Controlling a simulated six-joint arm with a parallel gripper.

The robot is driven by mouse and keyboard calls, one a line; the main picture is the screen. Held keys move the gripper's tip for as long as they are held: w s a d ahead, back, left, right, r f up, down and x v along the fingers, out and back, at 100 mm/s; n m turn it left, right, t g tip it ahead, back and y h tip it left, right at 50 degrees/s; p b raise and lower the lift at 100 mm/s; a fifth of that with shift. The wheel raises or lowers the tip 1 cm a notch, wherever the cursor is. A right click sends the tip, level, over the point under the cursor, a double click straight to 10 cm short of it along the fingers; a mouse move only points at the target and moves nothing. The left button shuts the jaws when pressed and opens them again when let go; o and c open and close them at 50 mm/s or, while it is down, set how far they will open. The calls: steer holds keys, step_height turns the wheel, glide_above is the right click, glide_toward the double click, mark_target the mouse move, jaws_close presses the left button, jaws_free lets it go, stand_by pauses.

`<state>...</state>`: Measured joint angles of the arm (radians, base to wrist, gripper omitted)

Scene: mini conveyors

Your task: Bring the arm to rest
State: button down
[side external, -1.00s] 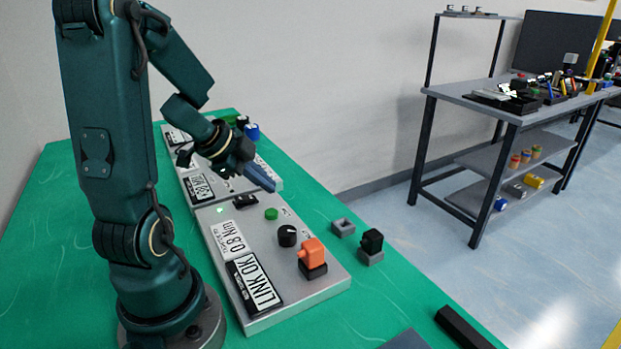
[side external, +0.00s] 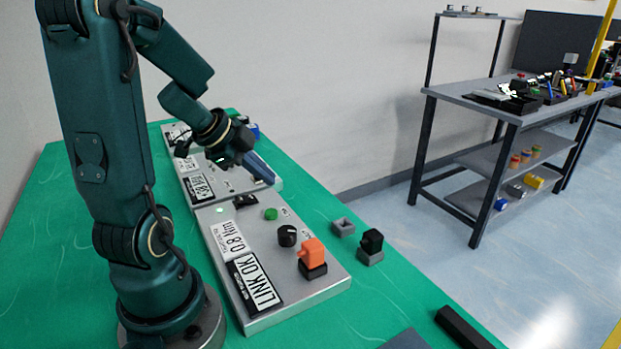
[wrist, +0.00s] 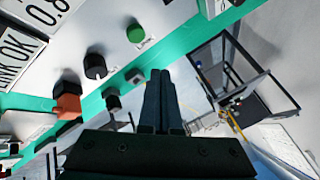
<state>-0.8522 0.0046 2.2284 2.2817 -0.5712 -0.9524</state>
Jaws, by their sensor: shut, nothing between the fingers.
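My gripper (side external: 261,170) hangs in the air above the grey control panels, pointing to the right and slightly down. Its two fingers are together with nothing between them, which also shows in the wrist view (wrist: 160,80). The near panel (side external: 318,292) carries a green button (side external: 270,214), a black knob (side external: 287,236) and an orange block-like switch (side external: 312,251) on a black base. A "LINK OK" display (side external: 257,285) is on its left part. My gripper touches none of these. The far panel (side external: 201,198) is partly hidden behind my arm.
On the green table (side external: 390,300), right of the near panel, are a small grey holder (side external: 343,227) and a black piece (side external: 371,241) on a grey base. A black bar (side external: 463,328) lies at the table's right edge. A grey workbench (side external: 510,130) stands beyond, apart from the table.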

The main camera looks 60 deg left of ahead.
steer(key=w+d+r+n+t+y, duration=0.1)
steer(key=w+d+r+n+t, duration=0.15)
steer(key=w+d+r, duration=0.35)
steer(key=w+d+r+n+t+y, duration=0.1)
steer(key=d+r+t, duration=0.3)
steer(key=r, duration=0.4)
steer(key=s+d+f+n+g+h, duration=0.2)
steer(key=s+d+f+n+g, duration=0.2)
steer(key=s+d+f+g, duration=0.4)
steer(key=s+d+f, duration=0.1)
steer(key=s+d, duration=0.1)
steer(key=s, duration=0.3)
steer(key=shift+s+h, duration=0.3)
steer(key=shift+h, duration=0.1)
